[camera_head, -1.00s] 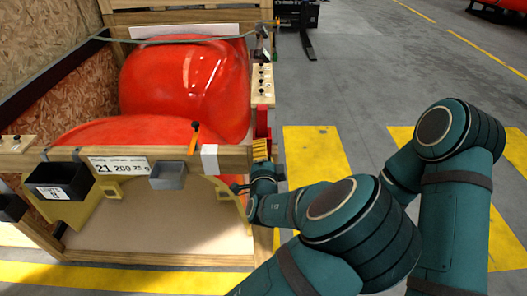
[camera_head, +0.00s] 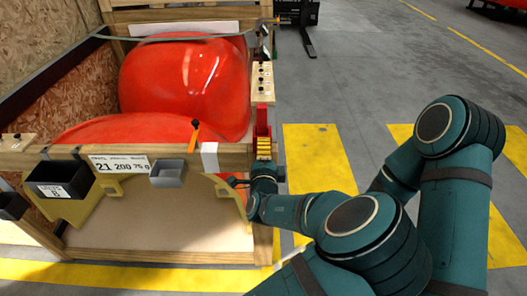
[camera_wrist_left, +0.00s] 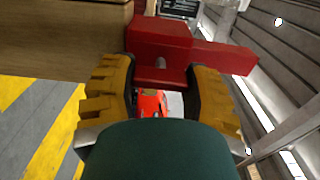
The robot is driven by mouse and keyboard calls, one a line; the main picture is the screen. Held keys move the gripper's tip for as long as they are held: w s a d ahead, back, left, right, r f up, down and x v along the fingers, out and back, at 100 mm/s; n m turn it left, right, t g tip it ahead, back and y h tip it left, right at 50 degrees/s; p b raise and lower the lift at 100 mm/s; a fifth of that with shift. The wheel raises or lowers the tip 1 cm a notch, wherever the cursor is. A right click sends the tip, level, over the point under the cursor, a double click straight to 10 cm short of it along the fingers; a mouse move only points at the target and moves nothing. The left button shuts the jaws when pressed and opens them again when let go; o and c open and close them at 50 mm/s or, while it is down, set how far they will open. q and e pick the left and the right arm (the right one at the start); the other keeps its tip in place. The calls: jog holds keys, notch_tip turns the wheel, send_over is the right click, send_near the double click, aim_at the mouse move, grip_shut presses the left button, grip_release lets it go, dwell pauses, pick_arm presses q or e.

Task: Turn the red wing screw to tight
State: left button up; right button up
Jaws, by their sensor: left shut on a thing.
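The red wing screw (camera_head: 262,130) is at the right front corner of the wooden crate. It also shows in the left wrist view as a red block with a flat bar out to the right (camera_wrist_left: 165,42). My left gripper (camera_head: 264,150) is at that corner. In the left wrist view its two yellow fingers (camera_wrist_left: 160,90) stand on either side of the screw's lower red part and are shut on it. The screw's thread and seat are hidden, so how tight it sits cannot be told. My right gripper is not in view.
The wooden crate (camera_head: 230,158) holds large red nosecones (camera_head: 185,85). Floor with yellow markings (camera_head: 318,160) is open to the right.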

pick_arm(q)
jog(key=o, duration=1.2)
jog(key=shift+s, duration=0.1)
jog(key=s, duration=1.2)
